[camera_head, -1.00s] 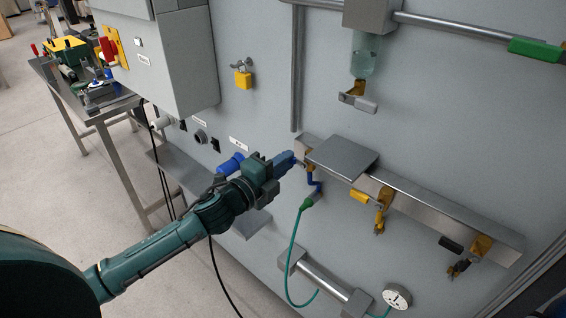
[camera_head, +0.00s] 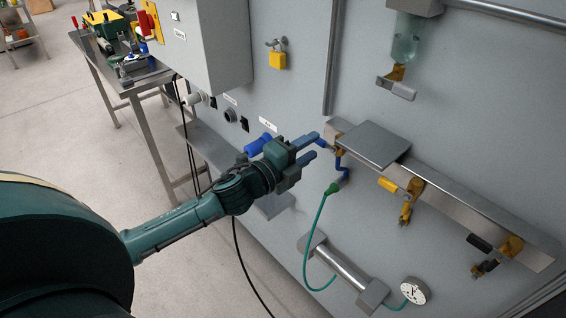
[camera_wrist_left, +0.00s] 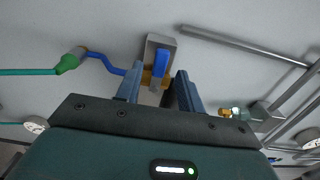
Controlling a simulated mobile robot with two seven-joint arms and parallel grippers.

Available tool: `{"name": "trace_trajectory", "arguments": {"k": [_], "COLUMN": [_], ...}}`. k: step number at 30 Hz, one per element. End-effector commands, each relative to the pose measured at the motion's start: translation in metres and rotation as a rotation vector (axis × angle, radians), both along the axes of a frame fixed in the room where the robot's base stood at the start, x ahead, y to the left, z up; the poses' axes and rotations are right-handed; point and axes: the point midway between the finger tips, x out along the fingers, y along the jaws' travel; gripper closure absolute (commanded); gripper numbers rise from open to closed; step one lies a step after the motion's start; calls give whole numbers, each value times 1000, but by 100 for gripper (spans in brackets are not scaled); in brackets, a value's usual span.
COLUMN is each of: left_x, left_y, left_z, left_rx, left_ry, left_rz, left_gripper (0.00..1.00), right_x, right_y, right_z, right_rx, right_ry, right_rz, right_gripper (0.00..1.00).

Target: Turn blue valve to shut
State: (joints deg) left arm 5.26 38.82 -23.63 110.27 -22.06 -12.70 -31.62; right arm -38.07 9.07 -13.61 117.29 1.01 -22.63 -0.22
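The blue valve handle (camera_wrist_left: 161,66) shows in the left wrist view, on a steel plate with a brass valve body under it. My left gripper (camera_wrist_left: 159,90) is open, with its blue fingers apart and the handle ahead between them. In the head view the left gripper (camera_head: 310,147) points at the left end of the steel rail (camera_head: 470,212), where a brass fitting and a blue hose (camera_head: 342,166) show. There the blue handle is hard to tell from the upper finger. I cannot tell whether the fingers touch it. My right gripper is out of view.
A yellow-handled valve (camera_head: 388,185) and a black-handled valve (camera_head: 479,242) sit further right on the rail. A square steel plate (camera_head: 372,144) juts out close to the gripper. A green connector (camera_head: 332,188) with a hose and a gauge (camera_head: 413,290) are below.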

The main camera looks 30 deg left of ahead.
Motion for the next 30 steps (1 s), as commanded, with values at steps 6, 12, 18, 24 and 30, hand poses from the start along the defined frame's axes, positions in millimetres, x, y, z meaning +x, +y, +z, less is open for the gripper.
{"name": "trace_trajectory", "arguments": {"k": [6,12,18,24,30], "left_x": [-41,-73,-96,-106,-108], "left_y": [14,26,34,38,39], "left_z": [-4,-3,-2,0,0], "left_rx": [3,2,0,2,2], "left_ry": [3,2,2,-1,-1], "left_rz": [-1,-1,0,-1,-1], "left_gripper": [62,62,62,62,62], "right_x": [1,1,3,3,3], "right_y": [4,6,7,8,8], "right_z": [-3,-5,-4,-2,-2], "right_rx": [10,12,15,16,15], "right_ry": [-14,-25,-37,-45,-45], "right_rz": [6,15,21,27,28], "right_gripper": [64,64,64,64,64]}}
